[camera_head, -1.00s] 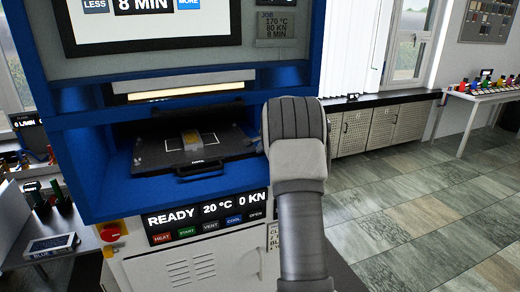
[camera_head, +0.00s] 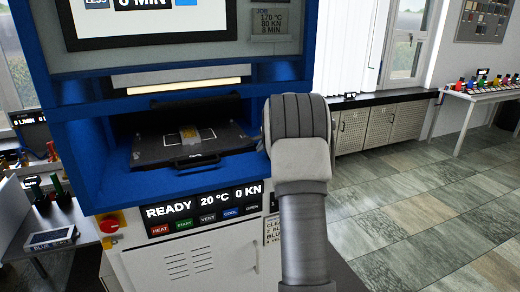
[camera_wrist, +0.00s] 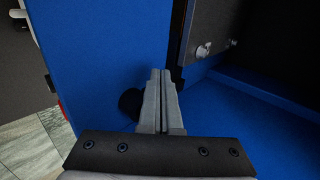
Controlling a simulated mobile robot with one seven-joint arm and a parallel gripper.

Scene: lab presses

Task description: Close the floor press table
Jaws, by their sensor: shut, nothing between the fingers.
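The blue floor press (camera_head: 85,125) fills the left half of the head view. Its dark table (camera_head: 160,150) sits in the press opening with a handle (camera_head: 197,161) on its front edge and a small yellowish piece (camera_head: 188,132) on top. In the head view my arm covers the right side of the press and hides my gripper. In the wrist view my gripper (camera_wrist: 160,75) is shut and empty, in front of a blue press surface (camera_wrist: 100,50). A dark plate with a metal knob (camera_wrist: 203,50) is to the right of the fingers. I cannot tell whether the fingertips touch anything.
A control panel (camera_head: 205,209) reads READY, 20 °C, 0 KN, with a red knob (camera_head: 109,223) at its left. A side table with a small device (camera_head: 52,237) stands at left. A counter (camera_head: 385,97) runs behind. Tiled floor (camera_head: 430,210) at right is open.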

